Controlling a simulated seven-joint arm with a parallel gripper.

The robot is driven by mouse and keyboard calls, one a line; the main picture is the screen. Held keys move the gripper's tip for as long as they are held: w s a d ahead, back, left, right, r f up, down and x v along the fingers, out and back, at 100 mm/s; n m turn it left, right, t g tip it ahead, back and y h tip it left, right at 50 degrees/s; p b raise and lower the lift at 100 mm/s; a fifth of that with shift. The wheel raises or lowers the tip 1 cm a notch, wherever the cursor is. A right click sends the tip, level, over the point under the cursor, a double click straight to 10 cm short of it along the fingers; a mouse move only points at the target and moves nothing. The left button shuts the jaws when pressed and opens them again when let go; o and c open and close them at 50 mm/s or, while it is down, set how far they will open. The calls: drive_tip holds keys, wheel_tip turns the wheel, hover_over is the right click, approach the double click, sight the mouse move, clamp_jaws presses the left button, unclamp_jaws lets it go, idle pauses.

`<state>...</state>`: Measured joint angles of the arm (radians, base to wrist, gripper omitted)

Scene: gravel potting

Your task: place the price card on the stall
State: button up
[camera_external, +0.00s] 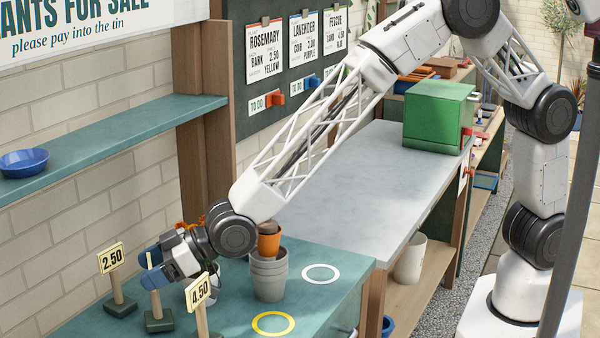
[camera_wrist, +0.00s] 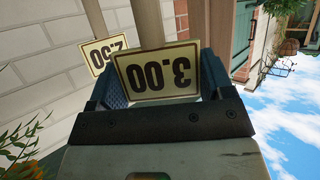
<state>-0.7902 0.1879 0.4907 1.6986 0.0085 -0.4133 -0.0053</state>
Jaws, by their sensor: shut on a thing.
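Several price cards stand on posts with dark green bases at the left of the teal stall counter (camera_external: 335,252). The 2.50 card (camera_external: 111,257) is at the left and the 4.50 card (camera_external: 198,291) is nearer the camera. Between them my gripper (camera_external: 150,267), with blue fingers, is shut on the 3.00 card, whose base (camera_external: 158,320) shows below, apparently on the counter. In the wrist view, the 3.00 card (camera_wrist: 157,72) appears upside down between the fingers (camera_wrist: 162,82), with the 2.50 card (camera_wrist: 104,52) behind. The exact contact is hidden.
Grey pots (camera_external: 269,276) with an orange pot (camera_external: 269,241) on top stand right of my gripper. A white ring (camera_external: 321,274) and a yellow ring (camera_external: 273,323) mark bare counter. A teal shelf (camera_external: 110,135) with a blue bowl (camera_external: 24,162) is above left.

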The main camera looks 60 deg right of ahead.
drive_tip(key=shift+f, duration=0.35)
drive_tip(key=o, duration=1.4)
drive_tip(key=shift+c, duration=0.2)
wheel_tip(320, 180, up, 8)
drive_tip(key=s+d, duration=0.2)
drive_tip(key=shift+r, duration=0.2)
